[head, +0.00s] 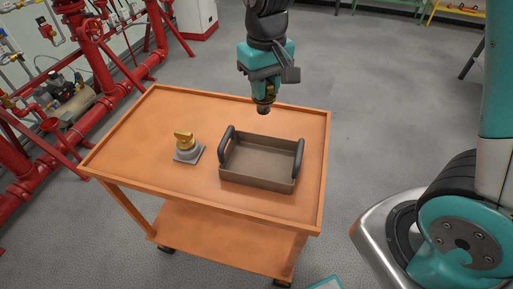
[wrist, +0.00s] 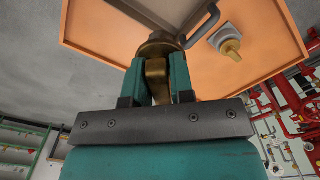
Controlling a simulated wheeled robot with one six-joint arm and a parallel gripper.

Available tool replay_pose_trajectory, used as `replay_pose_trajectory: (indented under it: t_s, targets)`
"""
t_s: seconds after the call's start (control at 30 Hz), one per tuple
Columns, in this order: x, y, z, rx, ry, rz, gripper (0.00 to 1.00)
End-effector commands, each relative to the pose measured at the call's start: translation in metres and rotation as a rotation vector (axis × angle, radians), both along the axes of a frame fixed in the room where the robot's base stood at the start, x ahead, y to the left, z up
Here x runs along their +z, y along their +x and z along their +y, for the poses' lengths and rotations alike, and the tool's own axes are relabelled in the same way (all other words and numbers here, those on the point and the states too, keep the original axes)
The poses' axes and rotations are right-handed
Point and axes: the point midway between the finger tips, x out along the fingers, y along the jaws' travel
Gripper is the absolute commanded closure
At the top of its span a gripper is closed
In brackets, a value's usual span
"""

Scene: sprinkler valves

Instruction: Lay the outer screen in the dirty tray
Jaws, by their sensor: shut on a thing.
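My gripper (head: 264,93) points down above the far rim of the dirty tray and is shut on a brass piece with a dark, round lower end (head: 264,108), which I take to be the outer screen. In the wrist view its brass stem (wrist: 156,72) is between the two teal fingers, with the wider round part (wrist: 160,46) beyond the fingertips. The piece hangs in the air, apart from the tray. The dirty tray (head: 257,183) is a brown-grey open box with two dark handles, and it looks empty. My gripper partly hides it in the wrist view.
The tray stands on an orange cart (head: 130,130) with a raised rim. A brass-topped fitting on a grey square base (head: 187,148) stands left of the tray. The cart top is clear at the far left. Red pipes (head: 100,75) run behind the cart.

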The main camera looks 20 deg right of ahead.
Motion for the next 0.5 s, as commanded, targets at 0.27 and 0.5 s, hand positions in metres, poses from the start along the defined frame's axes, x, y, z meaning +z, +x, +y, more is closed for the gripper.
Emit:
replay_pose_trajectory:
  t_s: [0.27, 0.5]
  targets:
    - [-0.076, -0.002, 0.004, 0.009, -0.003, 0.011, 1.00]
    - [-0.134, -0.002, 0.003, 0.007, -0.002, 0.006, 1.00]
